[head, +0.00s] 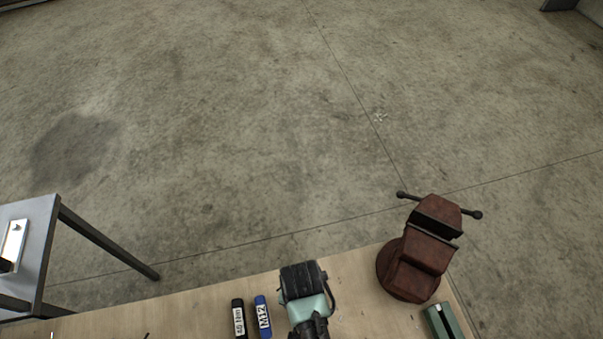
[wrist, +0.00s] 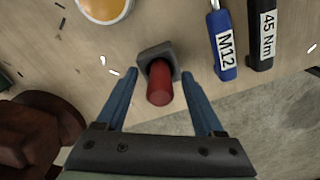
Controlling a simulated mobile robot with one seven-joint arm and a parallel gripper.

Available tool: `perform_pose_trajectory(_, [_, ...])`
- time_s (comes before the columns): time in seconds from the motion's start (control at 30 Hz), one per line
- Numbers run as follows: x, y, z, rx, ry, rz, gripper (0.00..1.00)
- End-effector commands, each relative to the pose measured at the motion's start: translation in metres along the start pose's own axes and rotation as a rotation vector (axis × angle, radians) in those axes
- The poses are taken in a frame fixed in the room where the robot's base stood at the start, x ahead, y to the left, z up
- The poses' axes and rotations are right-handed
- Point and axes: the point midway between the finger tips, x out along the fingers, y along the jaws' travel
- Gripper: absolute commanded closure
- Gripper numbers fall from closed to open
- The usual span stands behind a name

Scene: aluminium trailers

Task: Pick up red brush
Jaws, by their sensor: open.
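The red brush (wrist: 160,84) shows in the wrist view as a short red cylinder pointing up towards the camera. Its far end meets a dark grey square block (wrist: 152,52); I cannot tell whether that block is part of the brush or a holder. My gripper (wrist: 160,76) is open, with one blue finger on each side of the red cylinder and a visible gap to both. In the head view my teal and black wrist covers this spot, so the brush and the fingers are hidden there.
A blue M12 tool (head: 263,317) and a black 45 Nm tool (head: 238,318) lie side by side on the wooden bench (head: 180,315). A rusty vise (head: 425,255) and a green box (head: 443,322) stand right. An orange-filled cup (wrist: 104,8) shows in the wrist view.

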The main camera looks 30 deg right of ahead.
Motion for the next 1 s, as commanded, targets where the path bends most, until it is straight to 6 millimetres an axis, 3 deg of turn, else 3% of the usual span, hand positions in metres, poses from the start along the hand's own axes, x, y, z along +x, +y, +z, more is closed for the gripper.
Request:
perform_pose_trajectory(0.17, [-0.0002, -0.0001, -0.0003, 0.000, 0.001, 0.000, 0.34])
perform_pose_trajectory(0.53, [-0.0006, -0.0002, -0.0003, 0.000, 0.001, 0.000, 1.00])
perform_pose_trajectory(0.87, [-0.0011, -0.0002, -0.0004, 0.000, 0.001, 0.000, 1.00])
perform_pose_trajectory(1.0, [-0.0097, -0.0005, -0.0011, 0.000, 0.003, -0.001, 1.00])
